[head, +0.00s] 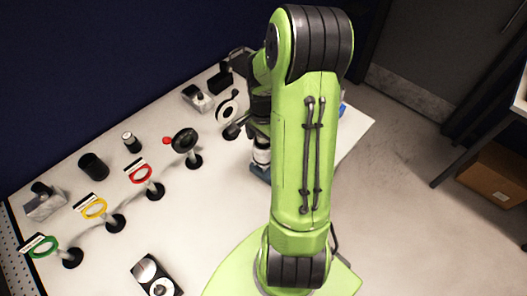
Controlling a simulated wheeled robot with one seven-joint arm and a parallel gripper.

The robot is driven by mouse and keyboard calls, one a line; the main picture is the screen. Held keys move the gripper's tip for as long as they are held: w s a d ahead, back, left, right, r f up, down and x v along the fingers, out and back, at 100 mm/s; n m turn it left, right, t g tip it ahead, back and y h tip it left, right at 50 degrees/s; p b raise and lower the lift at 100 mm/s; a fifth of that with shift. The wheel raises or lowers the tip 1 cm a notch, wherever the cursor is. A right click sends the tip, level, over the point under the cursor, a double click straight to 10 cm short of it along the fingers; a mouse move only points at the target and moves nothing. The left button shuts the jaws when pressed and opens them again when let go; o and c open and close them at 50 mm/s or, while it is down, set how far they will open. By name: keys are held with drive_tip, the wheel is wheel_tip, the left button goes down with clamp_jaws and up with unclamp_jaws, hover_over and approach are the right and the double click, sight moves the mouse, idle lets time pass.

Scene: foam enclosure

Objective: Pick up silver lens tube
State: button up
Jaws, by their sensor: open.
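A small upright cylinder with a silvery body and dark bands, which looks like the silver lens tube (131,143), stands on the white table in the head view, behind the row of ring mounts. My gripper (261,170) hangs at the end of my arm, right of the tube and well apart from it, over the table's right part. My green arm link hides part of it, and its fingertips are too small to make out. The jaws are open, and I see nothing held.
A wider black cylinder (93,166) stands left of the tube. Green (40,246), yellow (94,208) and red (140,173) ring mounts stand in front, with a dark round mount (185,141) to the right. The white table's (215,205) front middle is clear.

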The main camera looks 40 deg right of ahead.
drive_tip(key=shift+f, duration=0.25)
drive_tip(key=shift+r, duration=0.1)
drive_tip(key=c, duration=1.6)
